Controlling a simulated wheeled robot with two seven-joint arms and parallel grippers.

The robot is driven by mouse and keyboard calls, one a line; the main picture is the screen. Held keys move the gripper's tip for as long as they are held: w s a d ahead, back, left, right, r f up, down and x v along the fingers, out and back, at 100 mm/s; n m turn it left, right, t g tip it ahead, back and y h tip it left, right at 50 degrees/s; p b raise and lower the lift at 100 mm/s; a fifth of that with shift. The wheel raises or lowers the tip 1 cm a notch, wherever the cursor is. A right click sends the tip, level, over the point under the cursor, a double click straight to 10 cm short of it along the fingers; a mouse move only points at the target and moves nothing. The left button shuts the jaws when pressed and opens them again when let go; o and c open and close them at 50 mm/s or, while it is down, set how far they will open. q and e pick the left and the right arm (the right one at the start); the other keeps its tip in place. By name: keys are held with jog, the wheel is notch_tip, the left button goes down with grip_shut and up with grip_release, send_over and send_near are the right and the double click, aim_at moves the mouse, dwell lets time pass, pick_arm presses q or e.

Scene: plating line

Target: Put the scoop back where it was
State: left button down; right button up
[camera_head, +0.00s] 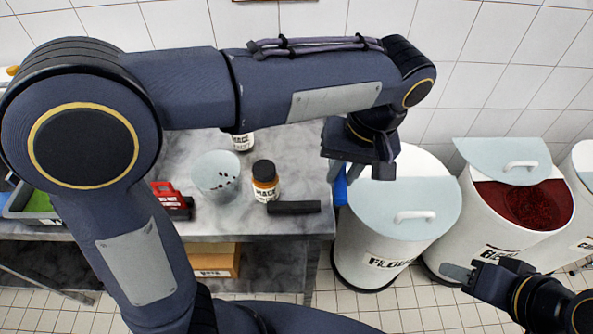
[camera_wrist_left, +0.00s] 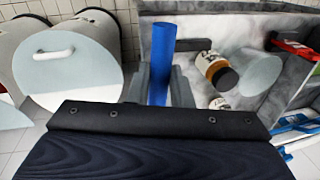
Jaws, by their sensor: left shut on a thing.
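My left gripper (camera_head: 345,172) is over the gap between the table's right edge and the flour bin. It is shut on the blue handle of the scoop (camera_head: 340,188). In the left wrist view the scoop's blue handle (camera_wrist_left: 163,45) stands up between the two grey fingers of the gripper (camera_wrist_left: 161,85). The scoop's head is hidden from both views. My right gripper (camera_head: 458,272) is low at the right, in front of the bean bin; its jaw opening is not clear.
The flour bin (camera_head: 372,225) has its lid on. The bean bin (camera_head: 490,215) is partly uncovered, showing red beans. The grey table (camera_head: 240,150) holds a translucent cup (camera_head: 215,175), a sauce bottle (camera_head: 265,182), a black bar (camera_head: 293,207) and a red-and-black item (camera_head: 172,200).

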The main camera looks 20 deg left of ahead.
aim_at(344, 190)
pick_arm(q)
jog(key=s, duration=0.1)
jog(key=s+d, duration=0.1)
jog(key=s, duration=0.1)
jog(key=shift+s+d+f+n+b, duration=0.1)
jog(key=shift+s+d+n+b, duration=0.1)
jog(key=shift+n+b, duration=0.15)
jog(key=shift+a+f, duration=0.1)
jog(key=shift+a, duration=0.15)
jog(key=w+a+f, duration=0.2)
jog(key=a, duration=0.1)
jog(key=w+a+f, duration=0.2)
jog(key=a+f, duration=0.1)
jog(key=w+a+f+p, duration=0.1)
jog(key=w+a+f, duration=0.2)
jog(key=shift+a+f, duration=0.1)
jog(key=shift+a, duration=0.25)
jog(key=shift+w+a+f, duration=0.15)
jog(key=shift+f, duration=0.05)
jog(key=f, duration=0.3)
jog(key=shift+w+a+f, duration=0.15)
jog(key=shift+w+a, duration=0.05)
jog(key=shift+a, duration=0.15)
jog(key=shift+f, duration=0.3)
jog(key=shift+f, duration=0.1)
